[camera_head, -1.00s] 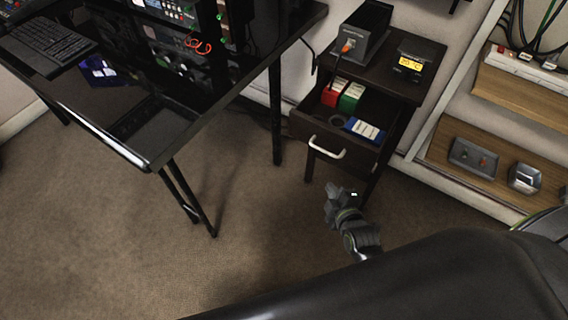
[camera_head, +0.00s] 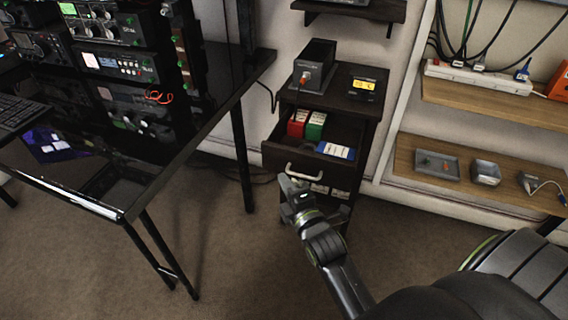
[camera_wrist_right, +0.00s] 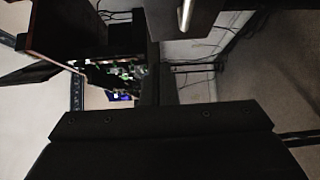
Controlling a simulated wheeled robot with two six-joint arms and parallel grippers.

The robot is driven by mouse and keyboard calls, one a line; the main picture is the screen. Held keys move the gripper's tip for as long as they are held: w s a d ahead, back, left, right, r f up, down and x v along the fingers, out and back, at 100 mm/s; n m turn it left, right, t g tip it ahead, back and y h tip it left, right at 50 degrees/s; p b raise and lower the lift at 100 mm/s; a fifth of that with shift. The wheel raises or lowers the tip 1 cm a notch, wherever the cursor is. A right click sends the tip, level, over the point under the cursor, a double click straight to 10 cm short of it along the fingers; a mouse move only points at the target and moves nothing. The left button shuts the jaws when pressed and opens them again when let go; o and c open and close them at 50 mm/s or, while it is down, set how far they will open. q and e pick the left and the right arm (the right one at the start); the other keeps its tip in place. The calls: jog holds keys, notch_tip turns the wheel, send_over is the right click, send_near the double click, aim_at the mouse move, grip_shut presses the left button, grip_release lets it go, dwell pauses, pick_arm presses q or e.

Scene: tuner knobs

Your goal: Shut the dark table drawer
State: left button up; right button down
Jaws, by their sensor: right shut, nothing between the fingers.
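The dark table drawer (camera_head: 275,158) stands open from the small dark side table (camera_head: 340,108). Red, green and blue-and-white boxes lie inside it. Its pale curved handle (camera_head: 303,174) is on the front face. My right gripper (camera_head: 287,181) is shut and empty, just in front of and below the handle; I cannot tell whether it touches. In the right wrist view the handle (camera_wrist_right: 185,14) shows at the top edge, and a dark part of my gripper fills the bottom. My left gripper is not in view.
A black desk (camera_head: 190,140) with radio gear stands to the left; its leg (camera_head: 242,160) is near the drawer. A black box (camera_head: 313,66) and a small display unit (camera_head: 363,88) sit on the side table. Wooden shelves (camera_head: 500,180) are at the right.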

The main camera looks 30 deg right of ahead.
aim_at(278, 152)
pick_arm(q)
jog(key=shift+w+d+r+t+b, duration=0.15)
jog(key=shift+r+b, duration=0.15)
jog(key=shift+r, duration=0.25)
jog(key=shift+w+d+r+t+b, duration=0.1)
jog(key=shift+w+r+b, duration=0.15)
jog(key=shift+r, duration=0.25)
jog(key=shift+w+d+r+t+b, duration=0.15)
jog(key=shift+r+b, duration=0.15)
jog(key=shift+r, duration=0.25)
pick_arm(e)
jog(key=shift+w+d, duration=0.55)
jog(key=shift+w, duration=0.55)
jog(key=shift+w+d, duration=0.6)
jog(key=shift+w, duration=0.55)
jog(key=shift+w+d, duration=0.55)
jog(key=shift+w, duration=0.55)
